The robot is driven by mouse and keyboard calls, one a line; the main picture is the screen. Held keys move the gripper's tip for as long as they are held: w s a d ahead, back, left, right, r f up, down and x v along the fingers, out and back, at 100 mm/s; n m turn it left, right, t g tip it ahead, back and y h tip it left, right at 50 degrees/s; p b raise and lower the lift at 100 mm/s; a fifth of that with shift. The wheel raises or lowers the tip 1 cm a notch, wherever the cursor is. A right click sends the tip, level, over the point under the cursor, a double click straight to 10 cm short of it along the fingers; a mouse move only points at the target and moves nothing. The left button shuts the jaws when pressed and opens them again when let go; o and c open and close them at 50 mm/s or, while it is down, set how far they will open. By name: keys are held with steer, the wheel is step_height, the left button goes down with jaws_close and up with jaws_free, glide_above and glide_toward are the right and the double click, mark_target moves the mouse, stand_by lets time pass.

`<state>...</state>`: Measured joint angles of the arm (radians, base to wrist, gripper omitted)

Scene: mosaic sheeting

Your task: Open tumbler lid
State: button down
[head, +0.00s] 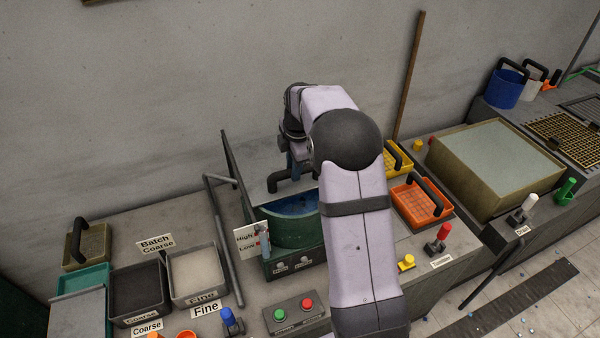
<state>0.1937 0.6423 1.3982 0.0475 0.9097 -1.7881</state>
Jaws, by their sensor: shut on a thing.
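The tumbler (293,235) is a dark green, round-fronted drum on the bench in the middle of the head view. Its top shows an opening with a blue inside (297,205). A thin dark-edged panel (237,168), seemingly the lid, stands steeply tilted at the tumbler's left and back. A black bar handle (281,182) shows just above the opening. My gripper (296,172) is above the tumbler at this handle and shut on it, as far as I can see. My arm hides the tumbler's right side and part of the gripper.
A grey bent rail (226,240) stands left of the tumbler, near the coarse and fine bins (197,275). A button box (297,312) is in front. Orange (418,207) and yellow (396,160) trays lie to the right. A wall is close behind.

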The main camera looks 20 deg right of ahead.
steer(key=p, duration=0.6)
glide_above(283, 164)
steer(key=shift+r, duration=0.1)
stand_by(0.4)
steer(key=c, duration=1.5)
jaws_free()
steer(key=shift+c, duration=0.2)
step_height(283, 164, up, 7)
steer(key=s+b, duration=0.1)
steer(key=b, duration=0.2)
steer(key=shift+s, duration=0.2)
